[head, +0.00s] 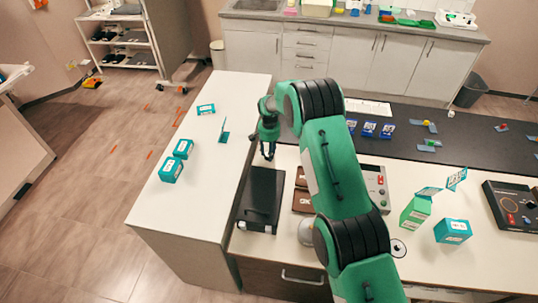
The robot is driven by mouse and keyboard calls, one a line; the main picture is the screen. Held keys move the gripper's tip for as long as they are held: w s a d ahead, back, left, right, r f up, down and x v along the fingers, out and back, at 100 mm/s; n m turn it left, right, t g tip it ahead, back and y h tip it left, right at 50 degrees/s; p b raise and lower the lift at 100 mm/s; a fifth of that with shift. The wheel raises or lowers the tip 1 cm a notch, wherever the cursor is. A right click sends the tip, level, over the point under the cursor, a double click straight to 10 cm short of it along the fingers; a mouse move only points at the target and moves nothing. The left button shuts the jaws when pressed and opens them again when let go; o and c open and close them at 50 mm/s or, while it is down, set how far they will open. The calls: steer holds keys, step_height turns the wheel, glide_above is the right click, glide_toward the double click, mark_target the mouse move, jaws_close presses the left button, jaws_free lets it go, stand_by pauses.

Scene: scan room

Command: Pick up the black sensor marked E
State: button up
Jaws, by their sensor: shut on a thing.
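My gripper (267,153) points down over the far end of a black flat slab-like device (262,192), near the left edge of the dark-topped bench. Its fingers are shut on a small dark thing. That thing is hard to tell from the black fingertips, and no letter E can be read on it. I cannot tell whether it touches the slab below. No other black sensor with a readable E shows, and my arm hides part of the bench.
Brown boxes (301,201) and a grey panel with red displays (376,183) lie close right of the gripper. Teal boxes (171,169) stand on the white left counter (215,105). Blue-fronted boxes (369,128) stand behind my arm. A green box (415,211) is at right.

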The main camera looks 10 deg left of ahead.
steer(key=shift+r, duration=0.15)
step_height(320, 180, up, 10)
stand_by(0.6)
stand_by(0.6)
